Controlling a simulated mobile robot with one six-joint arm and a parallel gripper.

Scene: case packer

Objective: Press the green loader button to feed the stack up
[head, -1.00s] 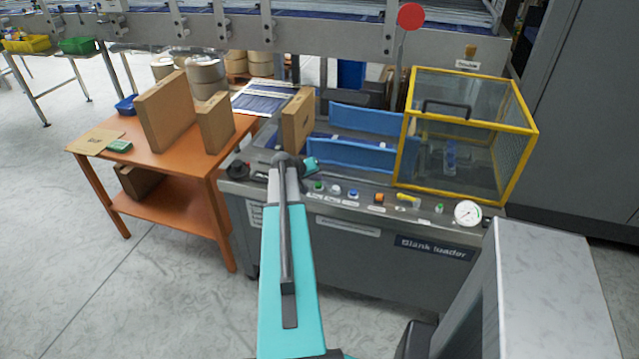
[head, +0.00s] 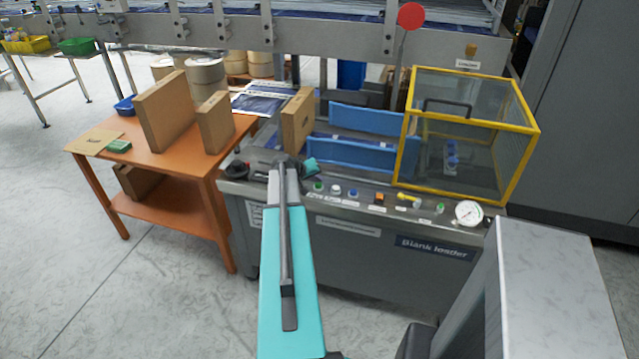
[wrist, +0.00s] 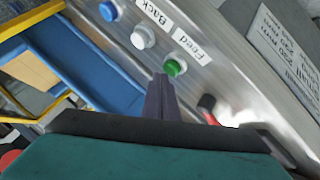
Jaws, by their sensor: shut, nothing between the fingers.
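The green loader button (head: 318,187) sits at the left of the button row on the blank loader's panel. In the wrist view the green button (wrist: 175,67) is by the "Feed" label, close to the fingertips of my gripper (wrist: 161,80). The fingers are shut and empty. They appear just short of the button in the picture; I cannot tell whether they touch it. In the head view my arm reaches to the panel's left end, with the teal gripper body (head: 311,166) partly showing and the fingertips hidden.
White (wrist: 143,37) and blue (wrist: 108,10) buttons line up beside the green one. A red-and-black knob (wrist: 207,105) is on the other side. A yellow-framed guard (head: 468,123) stands at the panel's right, and a blue-walled magazine (head: 350,155) lies behind. An orange table (head: 160,150) holds cartons.

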